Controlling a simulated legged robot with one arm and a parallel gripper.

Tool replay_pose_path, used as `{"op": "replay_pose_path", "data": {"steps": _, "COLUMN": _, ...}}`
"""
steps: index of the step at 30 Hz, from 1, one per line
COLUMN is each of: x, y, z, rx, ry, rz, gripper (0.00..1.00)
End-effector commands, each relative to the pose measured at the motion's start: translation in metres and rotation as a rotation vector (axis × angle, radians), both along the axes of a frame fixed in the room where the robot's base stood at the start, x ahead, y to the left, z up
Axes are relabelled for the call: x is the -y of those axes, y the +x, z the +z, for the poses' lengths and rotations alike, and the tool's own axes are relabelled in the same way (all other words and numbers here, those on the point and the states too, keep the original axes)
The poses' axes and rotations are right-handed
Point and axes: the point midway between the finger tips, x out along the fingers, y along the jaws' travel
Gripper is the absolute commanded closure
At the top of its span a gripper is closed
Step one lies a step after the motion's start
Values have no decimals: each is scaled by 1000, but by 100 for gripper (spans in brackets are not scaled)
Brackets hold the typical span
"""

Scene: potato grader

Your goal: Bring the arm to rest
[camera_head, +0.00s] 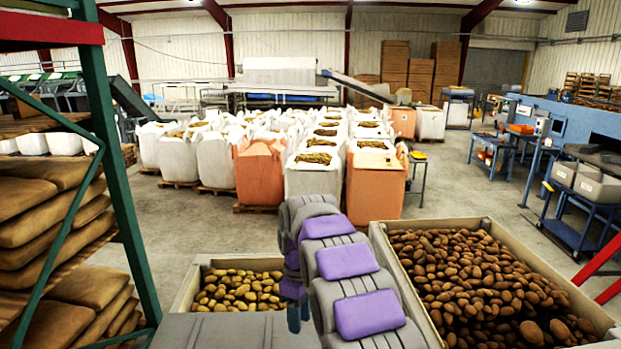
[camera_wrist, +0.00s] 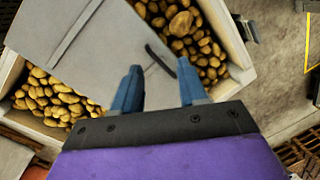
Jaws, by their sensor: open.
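My gripper (camera_wrist: 160,88) shows in the wrist view with its two blue fingers apart and nothing between them. Beyond the fingers is a flat grey surface with a dark slot. In the head view my arm, grey with purple pads, reaches forward over the gap between two potato bins. The left bin (camera_head: 190,284) holds yellowish potatoes (camera_head: 240,291). The right bin (camera_head: 556,275) holds brown potatoes (camera_head: 480,285). In the head view my fingers are mostly hidden behind the arm; only a bit of blue shows.
A rack with a green post (camera_head: 125,190) and filled sacks (camera_head: 50,215) stands close at left. Rows of large white bags (camera_head: 215,160) and orange bags (camera_head: 375,187) stand ahead. Carts (camera_head: 585,215) line the right. Bare concrete floor (camera_head: 465,190) lies right of the bags.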

Motion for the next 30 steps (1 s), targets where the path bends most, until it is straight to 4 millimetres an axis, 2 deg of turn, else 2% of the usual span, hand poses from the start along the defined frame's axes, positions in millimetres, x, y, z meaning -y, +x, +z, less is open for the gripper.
{"op": "replay_pose_path", "data": {"steps": 7, "x": 43, "y": -54, "z": 18, "rx": 5, "ry": -33, "rz": -193, "gripper": 58}}
{"op": "replay_pose_path", "data": {"steps": 14, "x": 79, "y": -113, "z": 25, "rx": 12, "ry": -65, "rz": -370, "gripper": 58}}
{"op": "replay_pose_path", "data": {"steps": 23, "x": 118, "y": -202, "z": 15, "rx": 16, "ry": -103, "rz": -598, "gripper": 58}}
{"op": "replay_pose_path", "data": {"steps": 30, "x": 142, "y": -280, "z": -8, "rx": 17, "ry": -135, "rz": -778, "gripper": 58}}
